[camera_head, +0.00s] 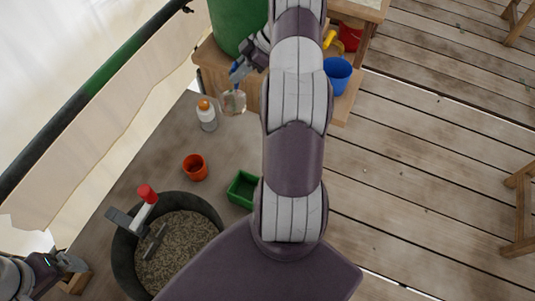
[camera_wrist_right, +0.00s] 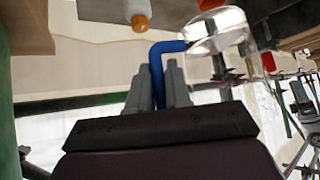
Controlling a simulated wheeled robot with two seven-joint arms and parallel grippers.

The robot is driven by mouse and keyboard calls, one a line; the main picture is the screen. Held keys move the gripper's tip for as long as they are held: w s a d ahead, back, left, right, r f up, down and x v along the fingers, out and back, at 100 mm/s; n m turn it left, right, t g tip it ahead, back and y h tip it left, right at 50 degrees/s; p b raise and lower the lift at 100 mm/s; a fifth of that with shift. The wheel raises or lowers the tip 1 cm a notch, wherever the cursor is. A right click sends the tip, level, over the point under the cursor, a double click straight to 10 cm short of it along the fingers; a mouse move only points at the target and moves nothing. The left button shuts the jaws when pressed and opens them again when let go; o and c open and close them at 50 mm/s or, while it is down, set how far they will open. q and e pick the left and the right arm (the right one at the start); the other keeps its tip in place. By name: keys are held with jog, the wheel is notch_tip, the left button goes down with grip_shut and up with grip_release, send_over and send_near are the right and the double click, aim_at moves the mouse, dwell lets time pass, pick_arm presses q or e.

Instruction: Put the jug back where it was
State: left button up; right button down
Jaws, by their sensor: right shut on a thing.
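The jug is a clear, see-through vessel (camera_head: 233,102) with a blue handle. My right gripper (camera_head: 238,71) is shut on that handle, and the jug hangs out over the table near the green barrel. In the right wrist view the clear jug body (camera_wrist_right: 215,30) sits beyond and to the right of my fingertips (camera_wrist_right: 160,88), with the blue handle (camera_wrist_right: 157,62) between the fingers. I cannot tell whether the jug touches any surface. My left gripper (camera_head: 72,263) is at the lower left edge, near a small wooden block; its finger opening is unclear.
A white bottle with an orange cap (camera_head: 207,116) stands close left of the jug. An orange-red cup (camera_head: 195,167), a green tray (camera_head: 243,190) and a dark tub of grit (camera_head: 180,245) with tools are nearer. A green barrel (camera_head: 232,25) and blue bucket (camera_head: 338,74) are at the back.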

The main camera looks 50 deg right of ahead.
jog(key=s+d+f+m+t+h+b, duration=0.1)
jog(key=s+d+f+m+h, duration=0.2)
jog(key=s, duration=0.6)
jog(key=s+d+f+m+t+h+b, duration=0.1)
jog(key=s+d+m+t+h, duration=0.15)
jog(key=s+m, duration=0.45)
jog(key=s+d+f+m+h+b, duration=0.1)
jog(key=s+d+f+m+h, duration=0.15)
jog(key=s, duration=0.75)
jog(key=s+a+f, duration=0.3)
jog(key=a, duration=0.1)
jog(key=shift+w+r+b+x, duration=0.1)
jog(key=shift+b+x, duration=0.1)
jog(key=shift+x, duration=2.5)
jog(key=shift+w+r+b+x, duration=0.1)
jog(key=shift+b+x, duration=0.1)
jog(key=shift+x, duration=2.5)
jog(key=shift+w+r+b+x, duration=0.1)
jog(key=shift+w+b+x, duration=0.1)
jog(key=shift+x, duration=2.5)
jog(key=shift+f, duration=0.1)
jog(key=c, duration=1.1)
grip_release()
